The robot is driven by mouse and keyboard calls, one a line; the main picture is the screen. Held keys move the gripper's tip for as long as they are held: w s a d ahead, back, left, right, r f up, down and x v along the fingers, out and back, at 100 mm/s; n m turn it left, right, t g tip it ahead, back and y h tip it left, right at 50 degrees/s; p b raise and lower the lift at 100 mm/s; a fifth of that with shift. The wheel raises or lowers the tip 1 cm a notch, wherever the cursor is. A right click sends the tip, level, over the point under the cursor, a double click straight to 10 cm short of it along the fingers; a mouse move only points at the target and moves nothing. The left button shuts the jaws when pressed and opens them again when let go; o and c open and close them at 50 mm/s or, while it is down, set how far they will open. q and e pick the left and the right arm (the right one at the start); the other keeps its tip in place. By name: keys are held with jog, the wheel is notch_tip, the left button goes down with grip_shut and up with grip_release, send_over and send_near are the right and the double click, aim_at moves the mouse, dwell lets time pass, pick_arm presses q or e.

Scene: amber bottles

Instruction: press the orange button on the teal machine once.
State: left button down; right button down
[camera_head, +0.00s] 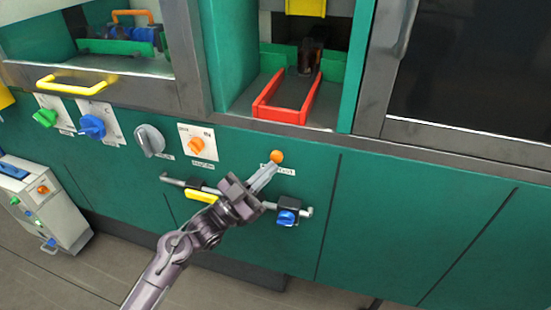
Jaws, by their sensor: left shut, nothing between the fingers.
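The teal machine (400,225) fills most of the view. Its round orange button (277,156) sits on the front panel below the red-edged chute, with a small white label under it. My left gripper (270,170) is shut and empty. Its fingertips are just below and left of the orange button, in front of the label; I cannot tell whether they touch the button. A dark bottle-like object (307,57) stands in the opening at the head of the red chute (268,100). My right gripper is not in view.
An orange knob (196,146), a grey knob (150,140), a blue knob (92,126) and a green knob (45,117) line the panel to the left. A rail with a yellow handle (201,196) and a blue knob (287,217) runs below the button. A white box (60,215) stands at left.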

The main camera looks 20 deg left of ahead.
pick_arm(q)
jog(key=shift+w, duration=0.1)
jog(key=shift+w, duration=0.35)
jog(key=shift+w+b, duration=0.35)
jog(key=shift+w, duration=0.1)
dwell(0.7)
jog(key=shift+s, duration=0.1)
jog(key=shift+s+p, duration=0.5)
jog(key=shift+s, duration=0.3)
jog(key=s+p, duration=0.2)
jog(key=s, duration=0.3)
jog(key=shift+a+p, duration=0.1)
jog(key=shift+p, duration=0.25)
